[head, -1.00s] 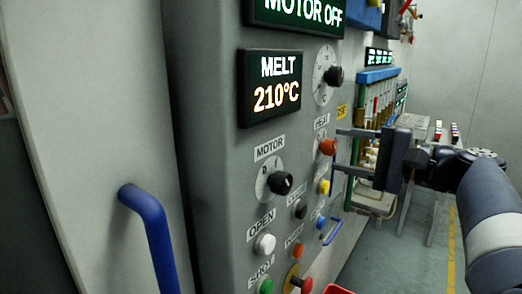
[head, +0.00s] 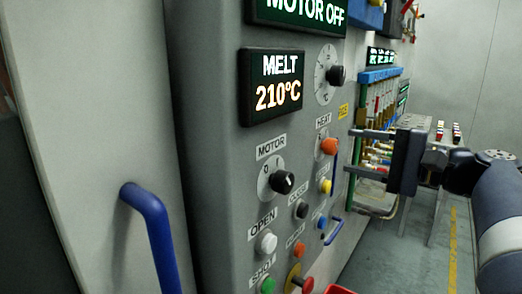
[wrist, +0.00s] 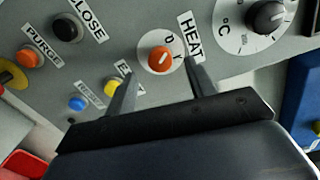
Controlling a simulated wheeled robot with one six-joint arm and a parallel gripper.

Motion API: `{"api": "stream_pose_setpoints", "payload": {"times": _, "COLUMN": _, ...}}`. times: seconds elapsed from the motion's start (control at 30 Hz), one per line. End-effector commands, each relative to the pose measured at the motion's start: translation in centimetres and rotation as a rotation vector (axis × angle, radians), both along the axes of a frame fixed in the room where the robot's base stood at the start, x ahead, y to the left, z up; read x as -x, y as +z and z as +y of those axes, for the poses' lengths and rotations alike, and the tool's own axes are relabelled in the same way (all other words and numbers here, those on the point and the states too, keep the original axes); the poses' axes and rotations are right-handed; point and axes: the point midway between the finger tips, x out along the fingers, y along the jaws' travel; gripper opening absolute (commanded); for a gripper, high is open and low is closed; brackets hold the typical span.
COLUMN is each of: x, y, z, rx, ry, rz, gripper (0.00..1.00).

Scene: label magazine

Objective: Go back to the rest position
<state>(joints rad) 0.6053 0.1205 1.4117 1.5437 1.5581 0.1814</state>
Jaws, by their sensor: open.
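My gripper (head: 362,152) is in front of the grey control panel (head: 222,190), at its right side in the head view. Its two fingers are apart with nothing between them. In the wrist view my gripper (wrist: 158,92) has its fingertips on either side of the orange HEAT knob (wrist: 161,58); I cannot tell how far off the panel they are. The HEAT knob also shows in the head view (head: 329,146), left of the fingertips.
A black MOTOR knob (head: 283,182), several coloured buttons and a MELT display reading 210°C (head: 271,86) are on the panel. A blue handle (head: 152,236) sticks out at left. A rack with tubes (head: 378,110) stands behind my gripper. Floor (head: 400,262) shows clear at lower right.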

Motion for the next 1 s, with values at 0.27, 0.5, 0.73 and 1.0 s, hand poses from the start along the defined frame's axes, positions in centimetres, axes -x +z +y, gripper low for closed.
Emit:
{"api": "stream_pose_setpoints", "payload": {"times": 0.27, "x": 2.6, "y": 0.1, "z": -3.8, "rx": -0.001, "ry": -0.004, "rz": 0.000, "gripper": 0.52}}
{"api": "stream_pose_setpoints", "payload": {"times": 0.5, "x": 4.1, "y": 0.2, "z": -5.6, "rx": 0.000, "ry": 0.003, "rz": 0.000, "gripper": 0.52}}
{"api": "stream_pose_setpoints", "payload": {"times": 0.73, "x": 1.9, "y": 0.1, "z": -2.5, "rx": 0.000, "ry": 0.005, "rz": 0.000, "gripper": 0.52}}
{"api": "stream_pose_setpoints", "payload": {"times": 1.0, "x": -0.6, "y": 0.0, "z": 1.0, "rx": 0.000, "ry": 0.005, "rz": 0.000, "gripper": 0.52}}
